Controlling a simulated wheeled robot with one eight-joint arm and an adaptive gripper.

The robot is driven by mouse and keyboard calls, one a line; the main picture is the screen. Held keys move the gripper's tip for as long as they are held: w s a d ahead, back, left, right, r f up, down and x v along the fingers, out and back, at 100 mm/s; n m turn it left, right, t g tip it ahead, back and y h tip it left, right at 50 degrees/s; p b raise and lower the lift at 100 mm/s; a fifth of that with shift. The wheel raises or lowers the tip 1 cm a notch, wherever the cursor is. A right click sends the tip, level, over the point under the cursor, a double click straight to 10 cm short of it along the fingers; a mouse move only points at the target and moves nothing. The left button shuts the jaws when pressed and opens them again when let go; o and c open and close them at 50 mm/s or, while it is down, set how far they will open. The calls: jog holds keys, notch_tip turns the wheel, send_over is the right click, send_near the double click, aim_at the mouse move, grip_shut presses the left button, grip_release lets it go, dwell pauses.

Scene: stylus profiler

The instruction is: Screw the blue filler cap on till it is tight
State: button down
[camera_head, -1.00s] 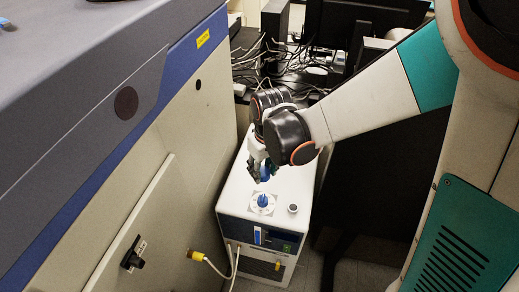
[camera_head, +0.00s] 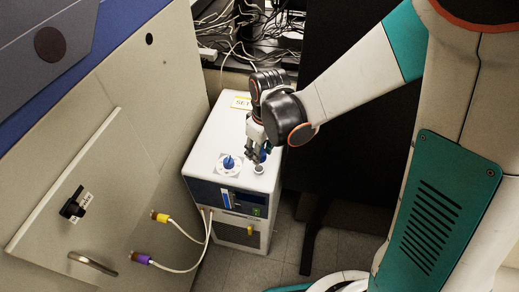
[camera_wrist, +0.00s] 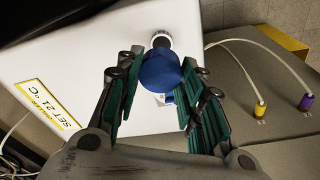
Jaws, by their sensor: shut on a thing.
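The blue filler cap (camera_wrist: 160,70) is between the fingers of my gripper (camera_wrist: 157,82), which is shut on it. In the head view the cap (camera_head: 263,156) shows partly behind the fingers of my gripper (camera_head: 258,154). The filler neck (camera_head: 258,169), a short metallic ring, stands on top of the white chiller box (camera_head: 205,145), near its front right corner. In the wrist view the neck (camera_wrist: 161,39) shows just past the cap, partly covered by it. The cap looks close above the neck and not centred on it; the gap is hard to judge.
A label (camera_head: 241,102) reading SET lies at the box's back. Hoses with yellow (camera_head: 161,217) and purple (camera_head: 141,258) ends run in front. A large beige cabinet (camera_head: 110,130) stands close at left.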

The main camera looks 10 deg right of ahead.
aim_at(259, 168)
jog(key=shift+f+b, duration=2.05)
jog(key=shift+f, duration=0.45)
jog(key=shift+f+b, duration=0.3)
jog(key=shift+b, duration=0.1)
jog(key=shift+f+b, duration=0.3)
jog(key=shift+f, duration=0.05)
jog(key=shift+f+b, duration=0.4)
jog(key=shift+f, duration=0.1)
jog(key=m, duration=0.4)
jog(key=shift+a+m+h+b, duration=0.1)
jog(key=shift+m+h+b, duration=0.2)
jog(key=m, duration=0.4)
jog(key=shift+h, duration=0.3)
jog(key=shift+m, duration=0.3)
